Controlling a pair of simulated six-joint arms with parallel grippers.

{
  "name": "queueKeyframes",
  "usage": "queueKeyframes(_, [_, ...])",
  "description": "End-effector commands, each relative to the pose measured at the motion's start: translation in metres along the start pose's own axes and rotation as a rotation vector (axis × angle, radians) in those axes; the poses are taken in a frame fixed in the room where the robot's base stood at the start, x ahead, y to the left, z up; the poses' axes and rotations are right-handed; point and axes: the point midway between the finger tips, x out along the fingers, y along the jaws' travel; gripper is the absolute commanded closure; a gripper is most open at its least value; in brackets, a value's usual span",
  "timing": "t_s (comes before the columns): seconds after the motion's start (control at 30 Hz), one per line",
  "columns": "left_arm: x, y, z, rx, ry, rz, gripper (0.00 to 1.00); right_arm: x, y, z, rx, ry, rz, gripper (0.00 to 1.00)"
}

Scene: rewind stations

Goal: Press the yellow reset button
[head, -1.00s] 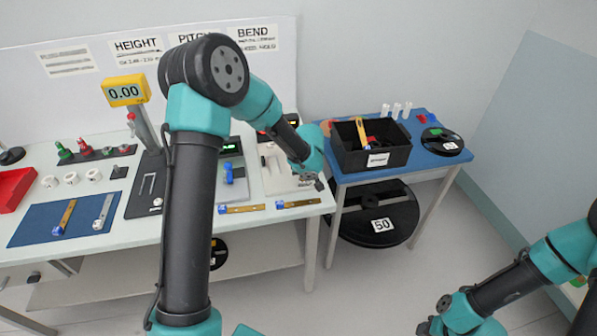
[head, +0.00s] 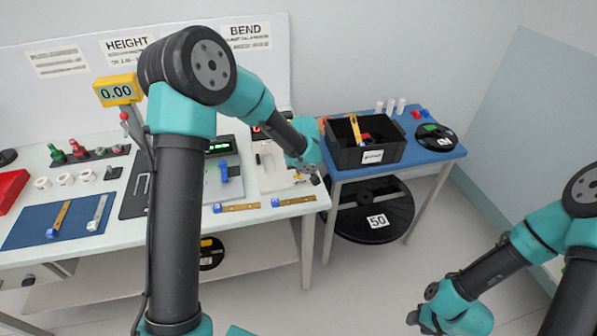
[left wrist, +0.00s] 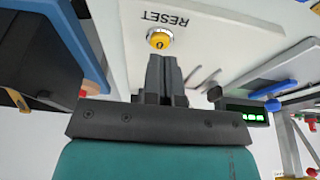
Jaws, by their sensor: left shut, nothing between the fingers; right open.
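The yellow reset button (left wrist: 159,39) shows in the left wrist view, a round knob on a white panel with "RESET" printed beside it, upside down in that picture. My left gripper (left wrist: 163,58) is shut and empty, its fingertips very close to the button; I cannot tell whether they touch it. In the head view the left arm reaches over the bend station at the right end of the white table, and the arm hides the button there. My right gripper (head: 416,319) is open at the lower right, over the floor, away from the stations.
A black bin (head: 350,150) and a black reel (head: 437,137) sit on the blue side table (head: 410,157) to the right. A large reel marked 50 (head: 372,215) is below. A yellow display (head: 118,91) reads 0.00. Flat strips (head: 292,200) lie along the white table's front.

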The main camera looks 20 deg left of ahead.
Motion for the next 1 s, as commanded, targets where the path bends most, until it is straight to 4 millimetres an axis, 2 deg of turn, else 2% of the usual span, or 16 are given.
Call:
queueKeyframes(0.03, [-0.011, 0.001, -0.001, 0.0, 0.004, 0.004, 1.0, 0.0, 0.0, 0.0, 0.0, 0.0, 0.0, 0.57])
queueKeyframes(0.2, [-0.041, 0.001, -0.001, -0.001, 0.005, 0.006, 1.0, 0.0, 0.0, 0.0, 0.0, 0.0, 0.0, 0.57])
queueKeyframes(0.4, [-0.061, 0.001, -0.001, -0.001, 0.005, 0.005, 1.0, 0.0, 0.0, 0.0, 0.0, 0.0, 0.0, 0.57])
queueKeyframes(1.0, [-0.064, 0.0, -0.001, -0.001, 0.004, 0.004, 1.0, 0.0, 0.0, 0.0, 0.0, 0.0, 0.0, 0.57])
